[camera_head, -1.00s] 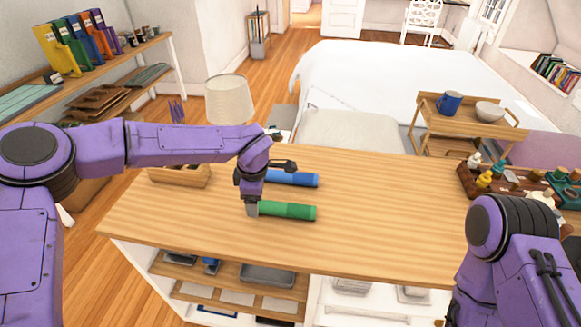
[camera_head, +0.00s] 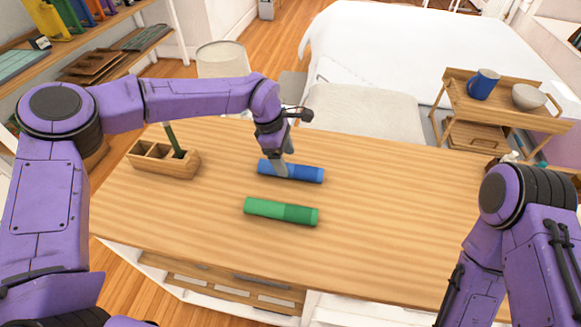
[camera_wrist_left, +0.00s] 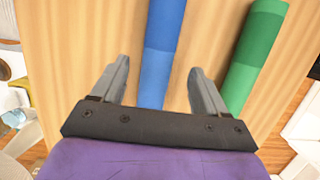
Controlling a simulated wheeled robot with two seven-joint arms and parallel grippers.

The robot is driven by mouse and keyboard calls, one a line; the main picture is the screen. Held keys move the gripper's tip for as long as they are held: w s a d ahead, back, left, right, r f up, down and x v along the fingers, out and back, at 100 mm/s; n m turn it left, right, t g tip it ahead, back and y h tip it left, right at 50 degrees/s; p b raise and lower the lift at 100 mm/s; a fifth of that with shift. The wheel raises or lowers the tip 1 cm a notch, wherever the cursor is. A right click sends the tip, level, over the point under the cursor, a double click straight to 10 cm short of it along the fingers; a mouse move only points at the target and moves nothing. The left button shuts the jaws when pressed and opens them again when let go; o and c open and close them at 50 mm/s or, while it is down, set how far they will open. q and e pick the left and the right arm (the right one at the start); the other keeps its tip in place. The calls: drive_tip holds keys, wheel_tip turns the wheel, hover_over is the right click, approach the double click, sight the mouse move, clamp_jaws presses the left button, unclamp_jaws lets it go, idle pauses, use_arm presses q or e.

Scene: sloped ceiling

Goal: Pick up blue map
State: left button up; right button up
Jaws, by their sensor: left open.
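The blue map (camera_head: 304,174) is a rolled tube lying on the wooden tabletop. My left gripper (camera_head: 281,170) is open at its left part, in front of the tube in the head view. In the left wrist view the blue map (camera_wrist_left: 161,50) runs between the two open fingers of my left gripper (camera_wrist_left: 158,85), with a gap on each side. I cannot tell how high the fingertips are above the table. My right arm shows at the lower right of the head view, but its gripper is out of the picture.
A green rolled tube (camera_head: 281,211) lies nearer the front, parallel to the blue one; in the wrist view it is close to the right finger. A wooden pen holder (camera_head: 163,158) stands at the left. The right part of the tabletop (camera_head: 400,200) is clear.

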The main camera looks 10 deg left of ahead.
sight(289, 166)
use_arm(q)
drive_tip(key=x, duration=0.1)
drive_tip(key=p+x, duration=0.1)
drive_tip(key=x, duration=0.1)
drive_tip(key=shift+w+d+f, duration=0.1)
drive_tip(key=shift+w+f, duration=0.05)
drive_tip(key=shift+w, duration=0.1)
drive_tip(key=shift+d+f, duration=0.15)
drive_tip(key=shift+f, duration=0.2)
drive_tip(key=shift+s, duration=0.2)
drive_tip(key=c, duration=1.2)
